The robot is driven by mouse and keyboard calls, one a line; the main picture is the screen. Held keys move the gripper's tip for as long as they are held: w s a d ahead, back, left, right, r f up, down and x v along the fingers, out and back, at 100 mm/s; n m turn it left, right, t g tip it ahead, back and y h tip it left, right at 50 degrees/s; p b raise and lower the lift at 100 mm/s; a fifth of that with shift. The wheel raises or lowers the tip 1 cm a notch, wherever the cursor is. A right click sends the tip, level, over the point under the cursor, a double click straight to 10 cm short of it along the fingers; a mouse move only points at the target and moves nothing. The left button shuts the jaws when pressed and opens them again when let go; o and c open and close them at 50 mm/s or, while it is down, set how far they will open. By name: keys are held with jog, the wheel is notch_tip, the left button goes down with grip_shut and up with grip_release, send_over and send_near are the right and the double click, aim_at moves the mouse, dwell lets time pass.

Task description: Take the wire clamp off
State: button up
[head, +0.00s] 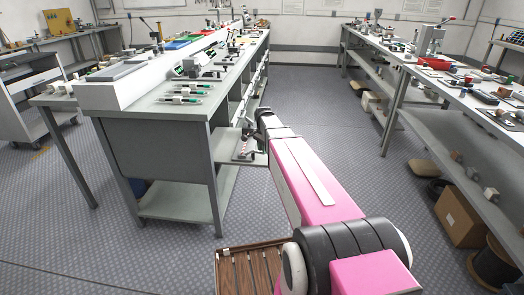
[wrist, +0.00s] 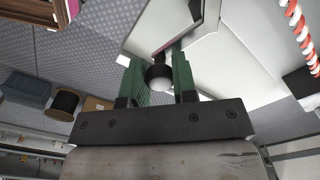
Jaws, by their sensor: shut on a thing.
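In the wrist view my gripper (wrist: 158,72) has two green fingers. They are shut on a small dark knob (wrist: 157,72) with a pale round face. A light grey metal part with a dark edge lies just beyond the fingertips. I cannot tell whether the knob belongs to the wire clamp, and no other part is clearly recognisable as the clamp. In the head view my pink arm reaches forward to the right side of the left workbench, and my fingertips and the held knob are too small or hidden to make out.
The left workbench (head: 160,115) carries several tools and has lower shelves. Another bench (head: 395,62) runs along the right. Open floor (head: 320,105) lies between them.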

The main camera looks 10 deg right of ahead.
jog(key=w+n, duration=0.1)
jog(key=n, duration=0.1)
jog(key=w+n, duration=0.1)
jog(key=n, duration=0.1)
jog(key=shift+w+d+n, duration=0.15)
jog(key=shift+d+n, duration=0.15)
jog(key=shift+d, duration=0.1)
jog(key=shift+w+n, duration=0.45)
jog(key=shift+n, duration=0.6)
jog(key=shift+w+n, duration=0.45)
jog(key=shift+n, duration=0.6)
jog(key=o, duration=0.9)
jog(key=shift+r, duration=0.1)
notch_tip(320, 180, up, 11)
jog(key=shift+f, duration=0.2)
jog(key=s+a+f+n, duration=0.1)
jog(key=s+f, duration=0.5)
jog(key=s, duration=0.3)
jog(key=s+a+f+n, duration=0.1)
jog(key=s+f, duration=0.4)
jog(key=s, duration=0.4)
jog(key=s+a+f+n, duration=0.1)
jog(key=s+f, duration=0.5)
jog(key=s, duration=0.3)
jog(key=shift+a+f+n, duration=0.25)
jog(key=shift+f+n, duration=0.05)
